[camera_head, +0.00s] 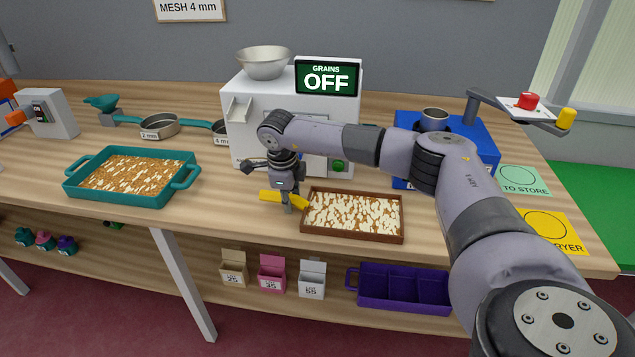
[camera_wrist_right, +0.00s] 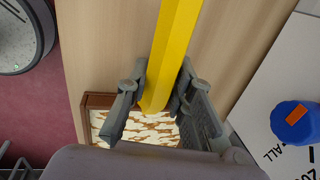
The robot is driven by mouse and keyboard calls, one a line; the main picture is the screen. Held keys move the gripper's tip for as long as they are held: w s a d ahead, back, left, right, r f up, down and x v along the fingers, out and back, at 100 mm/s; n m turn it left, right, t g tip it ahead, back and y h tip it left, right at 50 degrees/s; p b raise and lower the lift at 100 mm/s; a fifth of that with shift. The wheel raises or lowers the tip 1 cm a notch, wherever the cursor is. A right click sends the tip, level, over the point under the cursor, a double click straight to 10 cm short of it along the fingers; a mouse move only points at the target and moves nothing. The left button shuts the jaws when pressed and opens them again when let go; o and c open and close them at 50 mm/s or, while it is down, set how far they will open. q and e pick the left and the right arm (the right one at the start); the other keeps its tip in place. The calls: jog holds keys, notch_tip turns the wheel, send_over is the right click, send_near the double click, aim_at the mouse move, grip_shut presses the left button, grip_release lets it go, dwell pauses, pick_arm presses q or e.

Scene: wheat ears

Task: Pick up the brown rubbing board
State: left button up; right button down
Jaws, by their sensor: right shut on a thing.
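A brown-framed rectangular board or tray (camera_head: 401,238) lies on the table front, covered with white and brown flecks. Its frame also shows in the right wrist view (camera_wrist_right: 88,101), partly hidden by my gripper and arm. My right gripper (camera_head: 288,206) is at its left end, pointing down. In the right wrist view my right gripper (camera_wrist_right: 158,108) has its fingers on both sides of a yellow bar (camera_wrist_right: 176,40), shut on it. The yellow bar (camera_head: 270,196) reaches left of the frame. I cannot tell whether the bar and board are joined. My left gripper is not in view.
A teal tray (camera_head: 72,190) of flecked grain stands left. A white machine (camera_head: 240,110) reading OFF stands behind, with a blue machine (camera_head: 482,150) on the right. A purple bin (camera_head: 400,296) is on the lower shelf.

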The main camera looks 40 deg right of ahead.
notch_tip(320, 180, up, 20)
jog(key=b, duration=0.2)
dwell(0.4)
jog(key=c, duration=2)
grip_release()
grip_shut()
